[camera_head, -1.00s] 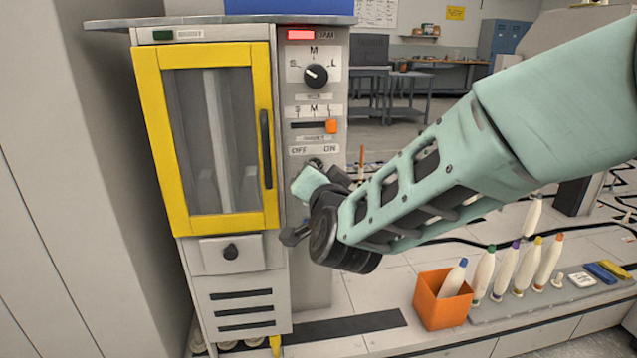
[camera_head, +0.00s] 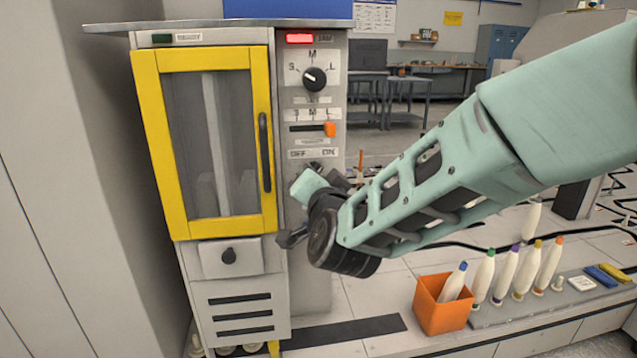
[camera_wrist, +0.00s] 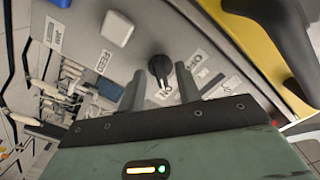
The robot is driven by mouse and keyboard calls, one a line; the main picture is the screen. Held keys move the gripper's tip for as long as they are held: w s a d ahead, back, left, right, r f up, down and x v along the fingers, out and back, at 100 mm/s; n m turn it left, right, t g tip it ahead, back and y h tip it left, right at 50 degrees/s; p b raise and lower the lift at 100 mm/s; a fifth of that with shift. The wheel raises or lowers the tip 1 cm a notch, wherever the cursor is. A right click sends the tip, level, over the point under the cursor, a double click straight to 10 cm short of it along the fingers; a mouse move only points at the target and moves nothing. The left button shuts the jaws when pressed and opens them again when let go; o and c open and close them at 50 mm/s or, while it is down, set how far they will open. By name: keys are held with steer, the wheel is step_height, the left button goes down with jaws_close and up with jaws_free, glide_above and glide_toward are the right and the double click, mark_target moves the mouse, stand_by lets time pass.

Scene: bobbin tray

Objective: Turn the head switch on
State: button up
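The head switch is a black knob (camera_wrist: 158,66) on the grey machine panel, beside the OFF and ON labels in the wrist view. In the head view the OFF/ON label strip (camera_head: 314,153) shows, and my gripper mostly hides the switch below it. My gripper (camera_wrist: 161,72) is open, with its two dark fingers apart on either side of the knob. I cannot tell whether either finger touches it or exactly which label the knob points to. My gripper also shows in the head view (camera_head: 312,185), in front of the panel.
Above are a red-lit display (camera_head: 300,38), an S/M/L dial (camera_head: 315,79) and an orange slider (camera_head: 330,129). A yellow-framed door (camera_head: 155,150) is at left. An orange box (camera_head: 440,310) and several bobbins (camera_head: 506,272) stand at lower right.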

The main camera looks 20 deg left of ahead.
steer(key=p+v, duration=0.1)
steer(key=v, duration=1.6)
steer(key=shift+d, duration=0.2)
steer(key=shift+s, duration=0.1)
